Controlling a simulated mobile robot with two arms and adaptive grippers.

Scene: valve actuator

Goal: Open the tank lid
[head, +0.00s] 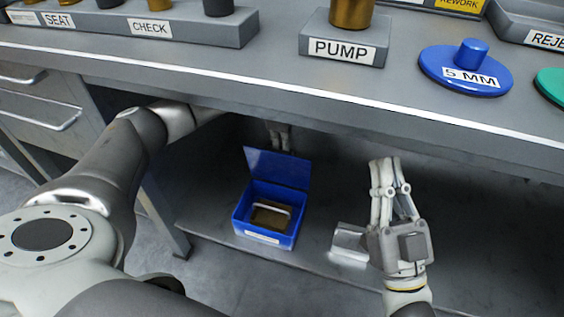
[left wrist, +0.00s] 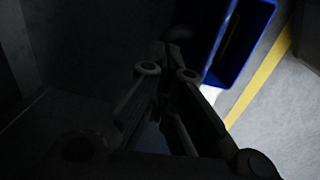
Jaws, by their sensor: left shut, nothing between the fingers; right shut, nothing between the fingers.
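The blue tank (head: 240,211) stands on the shelf under the bench, with brownish contents and a pale bar inside. Its blue lid (head: 276,168) stands raised at the back edge, so the tank is open at the top. My left gripper (head: 279,146) is partly hidden by the bench edge, just behind and above the lid. In the left wrist view my left gripper (left wrist: 176,62) has its fingers together and empty, beside a blue part of the tank (left wrist: 236,50). My right gripper (head: 384,163) is shut and empty, to the right of the tank.
The bench top (head: 250,75) overhangs the shelf (head: 315,262). A grey metal piece (head: 349,243) lies between the tank and my right gripper. On the bench are a PUMP stand (head: 345,49), a blue 5 MM disc (head: 468,70) and a CHECK rack (head: 205,30).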

